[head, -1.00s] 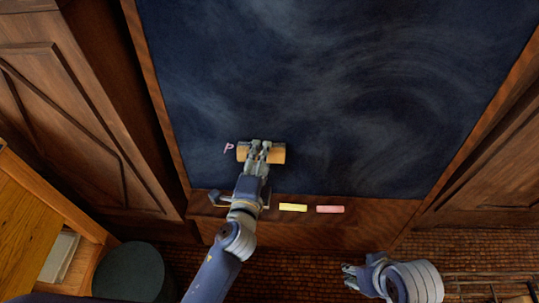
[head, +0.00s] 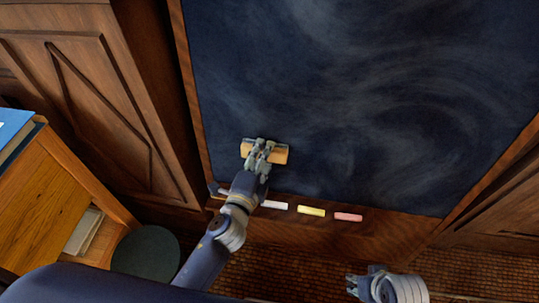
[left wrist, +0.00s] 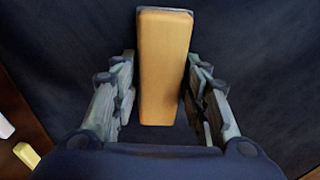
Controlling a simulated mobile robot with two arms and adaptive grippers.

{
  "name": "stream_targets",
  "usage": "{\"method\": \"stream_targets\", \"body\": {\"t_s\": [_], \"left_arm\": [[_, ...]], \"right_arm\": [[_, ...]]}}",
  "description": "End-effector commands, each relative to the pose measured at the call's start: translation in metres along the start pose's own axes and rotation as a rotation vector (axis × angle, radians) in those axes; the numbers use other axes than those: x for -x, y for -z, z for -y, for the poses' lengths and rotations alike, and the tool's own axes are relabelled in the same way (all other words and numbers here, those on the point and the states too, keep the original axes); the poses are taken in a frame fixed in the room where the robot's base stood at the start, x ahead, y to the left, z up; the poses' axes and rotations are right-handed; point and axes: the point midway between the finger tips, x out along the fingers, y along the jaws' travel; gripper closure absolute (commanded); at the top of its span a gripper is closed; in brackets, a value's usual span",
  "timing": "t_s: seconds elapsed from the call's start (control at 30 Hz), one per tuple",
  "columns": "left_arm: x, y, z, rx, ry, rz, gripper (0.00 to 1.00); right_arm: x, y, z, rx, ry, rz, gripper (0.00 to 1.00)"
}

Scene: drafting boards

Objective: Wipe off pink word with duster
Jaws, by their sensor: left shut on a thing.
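My left gripper (head: 259,146) is shut on the duster (head: 280,155), a tan block, and holds it at the lower left of the dark chalkboard (head: 340,90). In the left wrist view the duster (left wrist: 165,65) stands between the two fingers, with the board behind it. No pink writing shows on the board now; the duster and gripper hide the patch beneath them. My right gripper (head: 354,285) is low in the head view, below the chalk ledge and away from the board. Its fingers are too small to judge.
The ledge (head: 400,226) under the board holds a white chalk (head: 273,204), a yellow chalk (head: 311,211) and a pink chalk (head: 348,217). A wooden cabinet (head: 55,195) with a blue book (head: 14,130) and a dark round stool (head: 146,252) stand at left.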

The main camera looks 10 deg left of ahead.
Motion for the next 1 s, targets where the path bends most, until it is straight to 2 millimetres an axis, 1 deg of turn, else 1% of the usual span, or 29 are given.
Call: {"method": "stream_targets", "body": {"t_s": [0.13, 0.37, 0.7, 0.83, 1.0], "left_arm": [[0.001, -0.013, 0.001, -0.002, 0.000, 0.000, 0.78], [0.001, -0.020, 0.001, 0.000, 0.001, 0.001, 0.78], [0.006, -0.047, 0.001, -0.002, 0.000, 0.001, 0.78], [0.007, -0.052, 0.001, 0.000, 0.000, 0.000, 0.78], [0.007, -0.052, 0.000, 0.001, 0.000, 0.000, 0.78]], "right_arm": [[-0.009, -0.002, 0.001, 0.001, 0.001, 0.006, 0.60], [-0.015, -0.003, 0.001, 0.001, 0.001, 0.008, 0.60], [-0.033, -0.010, 0.002, 0.002, 0.003, 0.019, 0.60], [-0.038, -0.013, 0.002, 0.002, 0.004, 0.026, 0.60], [-0.040, -0.013, 0.002, 0.003, 0.004, 0.023, 0.60]]}}
